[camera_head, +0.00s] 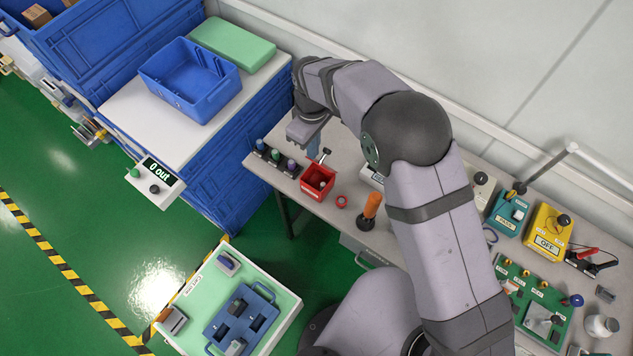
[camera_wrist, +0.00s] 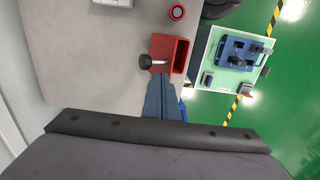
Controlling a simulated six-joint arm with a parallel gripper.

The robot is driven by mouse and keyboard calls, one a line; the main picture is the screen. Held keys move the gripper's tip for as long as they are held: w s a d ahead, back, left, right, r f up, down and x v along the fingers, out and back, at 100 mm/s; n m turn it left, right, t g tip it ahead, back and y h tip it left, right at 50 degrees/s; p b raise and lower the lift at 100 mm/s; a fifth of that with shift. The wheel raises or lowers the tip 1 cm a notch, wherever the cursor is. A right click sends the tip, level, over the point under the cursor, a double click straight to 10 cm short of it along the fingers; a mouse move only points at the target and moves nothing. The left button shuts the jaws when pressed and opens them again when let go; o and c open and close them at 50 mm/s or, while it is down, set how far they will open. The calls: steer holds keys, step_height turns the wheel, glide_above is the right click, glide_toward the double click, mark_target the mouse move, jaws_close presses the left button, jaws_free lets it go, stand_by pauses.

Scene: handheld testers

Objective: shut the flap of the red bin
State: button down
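The red bin (camera_head: 309,188) stands near the front edge of the grey bench, and its open top shows the inside, with a small pale thing in it. It also shows in the wrist view (camera_wrist: 157,44), just beyond my fingertips. A black knob on a short pale stem (camera_head: 325,152) is at the bin's back edge; the wrist view shows this knob (camera_wrist: 145,61) left of my fingertips.
A rack with several coloured-top pieces (camera_head: 275,158) stands left of the bin. A red ring (camera_head: 342,201) and an orange-handled tool (camera_head: 370,208) are to its right. The wall runs behind the bench. A blue tote (camera_head: 190,78) stands on the white surface at left.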

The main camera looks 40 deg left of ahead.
steer(key=shift+s, duration=0.15)
steer(key=shift+s+f, duration=0.35)
steer(key=shift+s, duration=0.2)
stand_by(0.5)
